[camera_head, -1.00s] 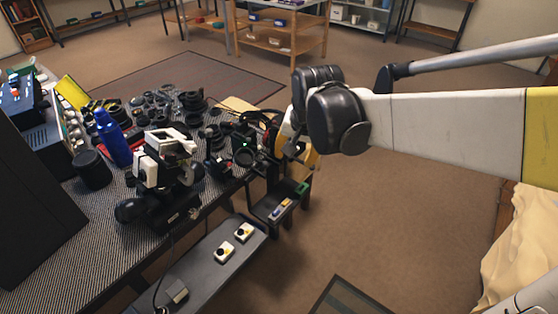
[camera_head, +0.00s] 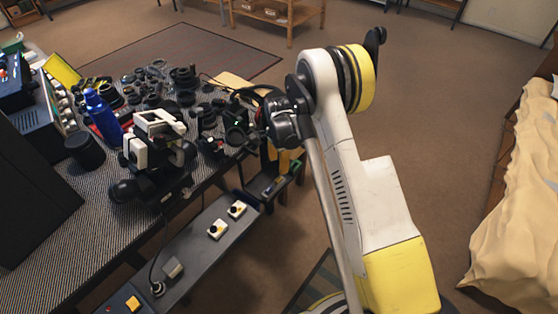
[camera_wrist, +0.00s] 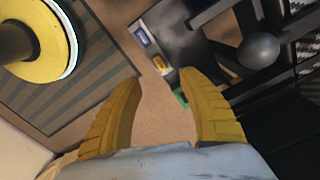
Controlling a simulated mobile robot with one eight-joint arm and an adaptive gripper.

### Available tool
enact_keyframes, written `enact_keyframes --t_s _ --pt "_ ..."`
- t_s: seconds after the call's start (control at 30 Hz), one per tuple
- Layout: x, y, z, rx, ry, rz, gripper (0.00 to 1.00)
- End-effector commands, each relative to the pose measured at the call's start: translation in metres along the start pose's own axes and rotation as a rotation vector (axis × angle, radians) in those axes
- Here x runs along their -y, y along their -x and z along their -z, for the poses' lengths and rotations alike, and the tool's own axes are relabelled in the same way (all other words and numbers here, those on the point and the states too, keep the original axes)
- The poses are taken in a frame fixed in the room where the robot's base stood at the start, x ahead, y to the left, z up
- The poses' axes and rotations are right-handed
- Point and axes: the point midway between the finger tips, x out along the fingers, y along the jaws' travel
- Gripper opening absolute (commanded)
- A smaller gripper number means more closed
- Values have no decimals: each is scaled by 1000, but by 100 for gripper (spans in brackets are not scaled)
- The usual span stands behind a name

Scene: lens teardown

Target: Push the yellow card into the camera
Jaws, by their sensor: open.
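The yellow card (camera_wrist: 160,62) is a small piece in the wrist view. It lies on a dark narrow tray between a blue piece (camera_wrist: 141,36) and a green piece (camera_wrist: 180,96). My gripper (camera_wrist: 158,80) is open and empty, its two yellow fingers pointing down towards the tray, apart from the card as far as I can see. A black device with a green glow (camera_head: 235,135) stands near the table's right end in the head view. I cannot tell whether it is the camera. My arm hides part of that area.
The patterned table (camera_head: 85,225) is crowded with lenses, a blue bottle (camera_head: 103,117) and a white-and-black instrument (camera_head: 158,150). Open brown floor lies to the right, with a cloth-covered surface (camera_head: 525,190) beyond.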

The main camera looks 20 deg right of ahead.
Motion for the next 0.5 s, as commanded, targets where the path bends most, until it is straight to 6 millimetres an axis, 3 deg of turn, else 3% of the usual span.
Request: enact_keyframes --t_s 0.3,0.5 --pt "0 -61 0 0 2 1 49" --pt "0 -89 0 0 2 1 49"
